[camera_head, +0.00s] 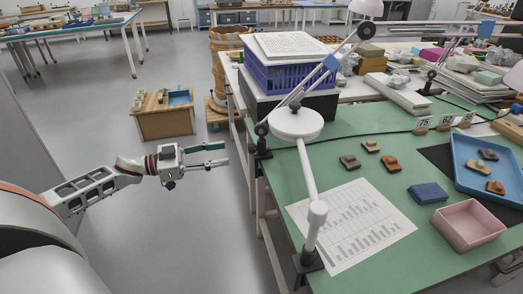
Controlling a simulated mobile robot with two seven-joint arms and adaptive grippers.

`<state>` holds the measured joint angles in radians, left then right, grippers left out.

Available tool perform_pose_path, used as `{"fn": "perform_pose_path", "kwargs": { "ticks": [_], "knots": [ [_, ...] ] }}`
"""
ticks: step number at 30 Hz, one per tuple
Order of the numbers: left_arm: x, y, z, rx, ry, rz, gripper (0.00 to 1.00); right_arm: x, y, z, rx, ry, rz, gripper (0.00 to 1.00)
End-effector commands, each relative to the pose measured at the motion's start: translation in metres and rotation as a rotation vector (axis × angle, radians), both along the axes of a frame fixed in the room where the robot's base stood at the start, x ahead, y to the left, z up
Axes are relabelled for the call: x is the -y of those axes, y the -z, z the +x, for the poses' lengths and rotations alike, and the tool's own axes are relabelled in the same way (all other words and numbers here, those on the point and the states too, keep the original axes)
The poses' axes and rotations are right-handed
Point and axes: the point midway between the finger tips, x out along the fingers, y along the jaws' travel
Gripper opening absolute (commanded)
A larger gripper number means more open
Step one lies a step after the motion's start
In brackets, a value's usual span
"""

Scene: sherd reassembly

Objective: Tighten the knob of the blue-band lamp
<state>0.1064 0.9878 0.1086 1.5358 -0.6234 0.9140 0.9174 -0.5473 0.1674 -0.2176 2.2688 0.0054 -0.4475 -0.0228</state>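A white jointed lamp arm with a blue band (331,63) slants up to the right over the green table. At the table's left edge is a black clamp (262,154) with a round dark knob (261,129) above it. Another dark round joint (366,31) shows at the arm's upper end. A second blue band (486,28) shows on a lamp arm at the upper right. Which lamp head belongs to which arm is unclear. My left gripper (226,153) is open and empty, left of the clamp and apart from it. My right gripper is out of view.
A white round lamp head (295,123) and white post (317,218) stand over the near table edge. A blue crate (290,72) stands behind. The green table (350,276) bears sherds, a pink box (468,225) and a blue tray (470,178).

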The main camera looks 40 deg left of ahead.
Motion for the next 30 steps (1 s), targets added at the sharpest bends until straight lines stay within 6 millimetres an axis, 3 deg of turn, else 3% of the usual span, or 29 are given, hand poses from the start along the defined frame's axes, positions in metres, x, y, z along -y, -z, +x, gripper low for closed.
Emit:
{"fn": "perform_pose_path", "kwargs": {
  "ticks": [18,30],
  "knots": [
    [0.044,0.0,0.054,0.002,-0.001,-0.001,0.4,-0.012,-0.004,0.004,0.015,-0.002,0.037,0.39],
    [0.048,-0.001,0.059,0.003,-0.001,0.0,0.4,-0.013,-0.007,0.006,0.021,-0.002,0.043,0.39]
  ]
}}
